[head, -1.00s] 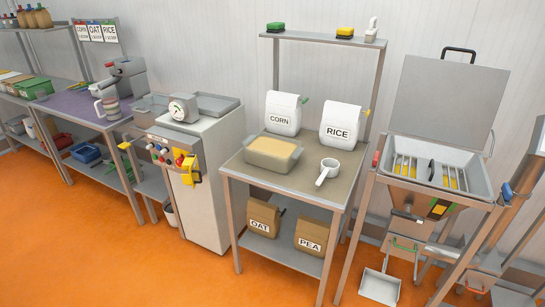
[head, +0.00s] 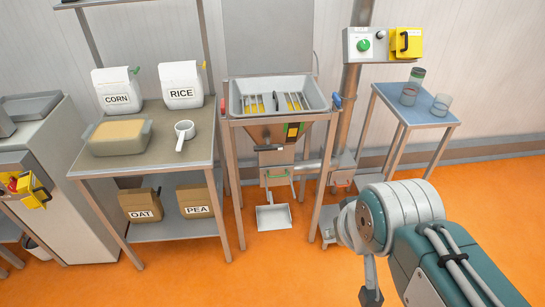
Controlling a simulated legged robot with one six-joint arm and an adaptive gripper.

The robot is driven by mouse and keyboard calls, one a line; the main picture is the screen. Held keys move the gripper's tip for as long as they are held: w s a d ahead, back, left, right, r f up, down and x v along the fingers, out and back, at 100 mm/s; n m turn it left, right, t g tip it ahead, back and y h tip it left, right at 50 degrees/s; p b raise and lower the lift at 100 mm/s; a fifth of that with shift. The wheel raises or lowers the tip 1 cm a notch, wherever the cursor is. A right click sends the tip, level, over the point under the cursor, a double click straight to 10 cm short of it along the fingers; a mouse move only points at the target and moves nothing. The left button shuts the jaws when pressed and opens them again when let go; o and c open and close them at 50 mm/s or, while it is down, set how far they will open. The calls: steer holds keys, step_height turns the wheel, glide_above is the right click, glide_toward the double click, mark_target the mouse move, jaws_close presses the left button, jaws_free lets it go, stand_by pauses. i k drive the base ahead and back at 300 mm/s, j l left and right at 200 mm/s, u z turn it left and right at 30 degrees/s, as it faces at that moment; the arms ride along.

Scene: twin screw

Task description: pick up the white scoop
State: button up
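The white scoop (head: 184,130) rests upright on the tabletop, its round cup at the back and its handle pointing toward the front left. It sits right of a beige tub (head: 118,136) of pale grain and in front of the RICE bag. My arm reaches in from the lower right, well away from the scoop. Nothing hides the scoop.
A CORN bag (head: 118,90) and a RICE bag (head: 181,84) stand behind the scoop on the table (head: 143,161). A hopper (head: 277,97) on a frame stands just right. A dustpan (head: 273,216) lies low in front. Orange floor is open ahead.

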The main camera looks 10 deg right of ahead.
mark_target(185, 131)
steer(key=i+j, duration=1.05)
steer(key=j, duration=0.3)
steer(key=i+j, duration=0.55)
steer(key=j, duration=0.1)
